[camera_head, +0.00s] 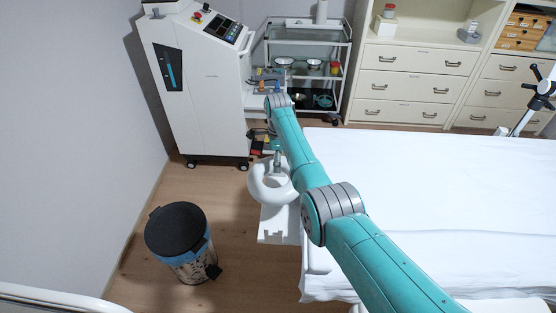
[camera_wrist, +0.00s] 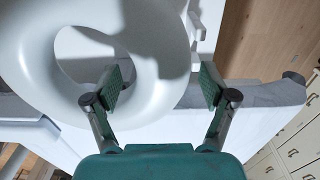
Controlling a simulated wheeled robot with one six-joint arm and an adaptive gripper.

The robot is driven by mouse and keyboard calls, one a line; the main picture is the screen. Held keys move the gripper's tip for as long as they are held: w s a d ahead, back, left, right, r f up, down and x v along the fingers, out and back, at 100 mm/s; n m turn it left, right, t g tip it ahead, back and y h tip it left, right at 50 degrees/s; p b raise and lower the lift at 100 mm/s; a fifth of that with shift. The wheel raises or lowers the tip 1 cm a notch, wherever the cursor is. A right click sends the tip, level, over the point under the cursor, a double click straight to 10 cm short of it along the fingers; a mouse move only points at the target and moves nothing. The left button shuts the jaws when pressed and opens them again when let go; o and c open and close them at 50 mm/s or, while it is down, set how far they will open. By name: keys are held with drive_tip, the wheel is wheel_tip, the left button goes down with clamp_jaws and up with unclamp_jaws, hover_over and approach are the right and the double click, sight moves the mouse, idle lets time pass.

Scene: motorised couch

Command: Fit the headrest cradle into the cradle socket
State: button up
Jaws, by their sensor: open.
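The headrest cradle, a white ring (camera_head: 258,187), is at the couch's left end, over a white end piece (camera_head: 272,236) with notches at its front edge. The ring fills the left and middle of the wrist view (camera_wrist: 40,65). My gripper (camera_wrist: 162,84) is open. Its left finger shows in front of the ring beside the hole and its right finger shows past the ring's right side, so part of the rim shows between them. I cannot tell whether either finger touches it. In the head view my gripper (camera_head: 277,160) is small and just above the ring. I cannot make out the cradle socket.
The couch (camera_head: 430,200) with a white sheet lies to the right, under my arm. A pedal bin (camera_head: 180,240) stands front left. A white machine (camera_head: 200,85) and a trolley (camera_head: 308,60) stand behind. Floor between bin and couch is clear.

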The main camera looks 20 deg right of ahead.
wheel_tip(320, 180, up, 12)
idle(0.5)
idle(0.3)
